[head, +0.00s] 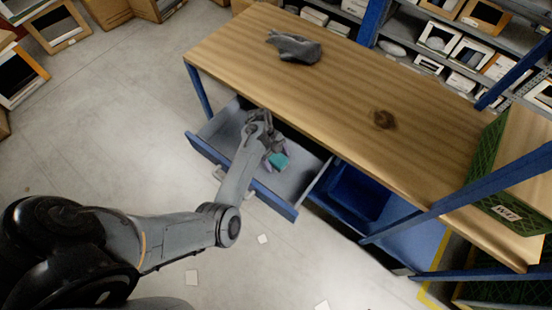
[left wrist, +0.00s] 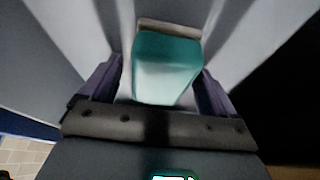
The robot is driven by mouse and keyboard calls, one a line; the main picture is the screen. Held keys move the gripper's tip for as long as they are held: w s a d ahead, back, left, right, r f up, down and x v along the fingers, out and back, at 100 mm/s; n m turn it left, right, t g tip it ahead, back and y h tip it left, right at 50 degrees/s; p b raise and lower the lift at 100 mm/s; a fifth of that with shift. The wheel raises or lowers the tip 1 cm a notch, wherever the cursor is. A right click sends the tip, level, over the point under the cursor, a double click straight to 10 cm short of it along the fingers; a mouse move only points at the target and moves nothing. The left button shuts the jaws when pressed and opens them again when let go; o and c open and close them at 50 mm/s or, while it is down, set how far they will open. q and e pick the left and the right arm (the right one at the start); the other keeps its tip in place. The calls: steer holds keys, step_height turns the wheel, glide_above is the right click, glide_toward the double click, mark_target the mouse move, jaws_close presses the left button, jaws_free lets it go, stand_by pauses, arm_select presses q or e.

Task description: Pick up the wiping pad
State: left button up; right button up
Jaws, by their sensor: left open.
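The teal wiping pad (head: 279,160) is in the open drawer under the wooden table. In the left wrist view the pad (left wrist: 166,68) has a pale strip along its far edge. My left gripper (head: 274,157) reaches down into the drawer at the pad and is open. In the left wrist view its two purple fingers (left wrist: 162,84) stand on either side of the pad. I cannot tell whether either finger touches it. My right gripper is not in view.
The drawer (head: 225,160) has a blue front and grey inside. A blue open bin (head: 350,190) is to its right. On the table (head: 330,90) lie a grey cloth (head: 293,47) and a small brown item (head: 384,119). A green crate (head: 488,155) is at the right.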

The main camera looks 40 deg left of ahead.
mark_target(276, 157)
arm_select(q)
steer(key=c, duration=1.1)
steer(key=shift+o, duration=0.2)
step_height(276, 157, up, 10)
steer(key=shift+r+p, duration=0.15)
steer(key=shift+p, duration=0.65)
